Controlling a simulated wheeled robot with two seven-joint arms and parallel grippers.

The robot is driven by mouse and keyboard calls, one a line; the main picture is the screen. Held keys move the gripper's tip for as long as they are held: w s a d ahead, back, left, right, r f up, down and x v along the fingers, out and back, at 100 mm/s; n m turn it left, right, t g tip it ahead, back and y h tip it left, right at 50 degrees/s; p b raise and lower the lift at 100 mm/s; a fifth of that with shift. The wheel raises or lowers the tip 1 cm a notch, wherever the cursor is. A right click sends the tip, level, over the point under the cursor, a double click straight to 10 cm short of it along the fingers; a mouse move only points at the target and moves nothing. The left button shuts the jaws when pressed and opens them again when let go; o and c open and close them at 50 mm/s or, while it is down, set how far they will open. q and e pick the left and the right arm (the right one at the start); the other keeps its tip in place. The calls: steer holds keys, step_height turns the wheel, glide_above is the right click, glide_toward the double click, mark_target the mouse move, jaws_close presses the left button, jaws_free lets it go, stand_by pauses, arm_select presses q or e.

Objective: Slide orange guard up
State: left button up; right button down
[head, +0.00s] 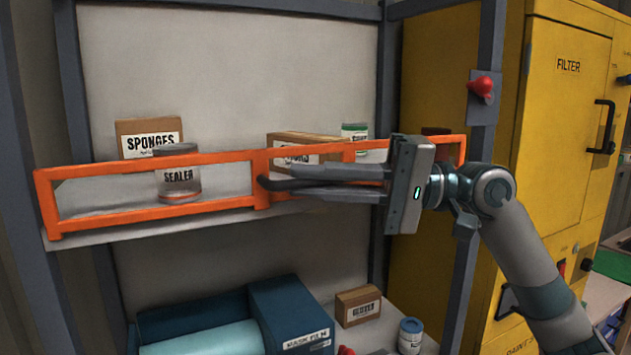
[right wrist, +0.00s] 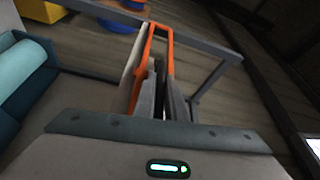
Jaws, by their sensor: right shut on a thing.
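The orange guard (head: 100,220) is a long open frame across the front of the shelf in the head view, tilted slightly with its right end higher. My right gripper (head: 270,184) reaches in from the right and is shut at the guard's middle upright, where a dark handle seems to sit. The gripper's body hides part of the guard's right half. In the right wrist view the guard (right wrist: 148,45) runs away from the fingers (right wrist: 163,85), which lie close together beside it. My left gripper is not in view.
Behind the guard stand a sponges box (head: 135,130), a sealer jar (head: 178,180), another box (head: 300,140) and a white container (head: 355,133). Below are a blue box (head: 290,310), a small carton (head: 358,305) and a can (head: 410,335). A yellow filter cabinet (head: 565,130) stands right, near a post with a red knob (head: 482,86).

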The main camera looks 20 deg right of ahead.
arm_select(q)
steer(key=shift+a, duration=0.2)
arm_select(e)
steer(key=shift+d+r, duration=0.1)
steer(key=shift+r, duration=0.25)
steer(key=c, duration=1.8)
jaws_free()
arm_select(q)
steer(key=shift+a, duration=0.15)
arm_select(e)
steer(key=shift+f, duration=0.2)
